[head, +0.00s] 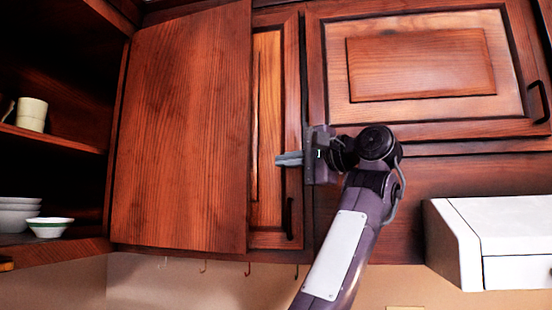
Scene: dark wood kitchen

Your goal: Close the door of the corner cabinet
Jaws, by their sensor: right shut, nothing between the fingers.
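The corner cabinet on the left stands open, with its dark inside and shelves (60,150) showing. A wide plain wooden panel (180,130), which looks like the inner face of its door, is swung out to the right of the opening. Its right edge overlaps a narrow framed door (268,110). My right gripper (278,160) is shut and empty, with its fingers pointing left. In the picture it is just right of the panel's free edge, with a small gap, in front of the narrow door. Depth between them is hard to tell. My left gripper is not in view.
A cup (32,114) and bowls (20,213) stand on the cabinet shelves. A dark handle (290,218) is on the narrow door. A closed framed door (420,65) is at upper right, above a white range hood (500,230). Small hooks (203,267) hang below the cabinets.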

